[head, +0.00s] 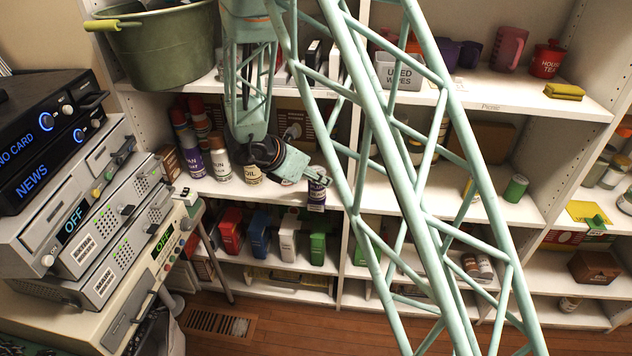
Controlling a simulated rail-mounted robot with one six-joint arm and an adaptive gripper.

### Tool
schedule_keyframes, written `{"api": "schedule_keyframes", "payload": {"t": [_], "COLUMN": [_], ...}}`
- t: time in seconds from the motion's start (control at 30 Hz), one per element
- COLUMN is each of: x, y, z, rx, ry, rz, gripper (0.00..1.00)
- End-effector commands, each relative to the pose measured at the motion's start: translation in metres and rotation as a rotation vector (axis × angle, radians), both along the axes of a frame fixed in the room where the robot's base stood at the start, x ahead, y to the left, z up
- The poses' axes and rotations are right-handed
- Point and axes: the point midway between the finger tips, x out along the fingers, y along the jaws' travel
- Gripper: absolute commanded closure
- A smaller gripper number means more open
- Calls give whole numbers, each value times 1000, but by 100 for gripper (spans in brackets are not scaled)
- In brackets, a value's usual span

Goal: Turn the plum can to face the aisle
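A small plum-purple can (316,198) with pale lettering on its label stands upright near the front edge of the middle shelf (275,193). My gripper (320,174) reaches in from the left, with its tip at the top of this can and covering part of it. I cannot tell whether the fingers touch the can or how far apart they are. A taller spray can with a purple label (191,158) stands farther left on the same shelf, with part of its lettering showing.
Red, blue, white and green containers (318,246) fill the shelf below. A green bucket (165,48) sits above. Electronics boxes (95,225) stand at left. My lattice arm hides the centre.

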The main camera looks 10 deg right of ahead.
Motion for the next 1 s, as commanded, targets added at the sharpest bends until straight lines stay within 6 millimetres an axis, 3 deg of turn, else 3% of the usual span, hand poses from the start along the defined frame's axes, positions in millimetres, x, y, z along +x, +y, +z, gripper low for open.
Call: {"api": "schedule_keyframes", "payload": {"t": [1.0], "x": [80], "y": [-32], "z": [2], "rx": [1], "ry": [-1], "rz": [-1], "gripper": [84]}}
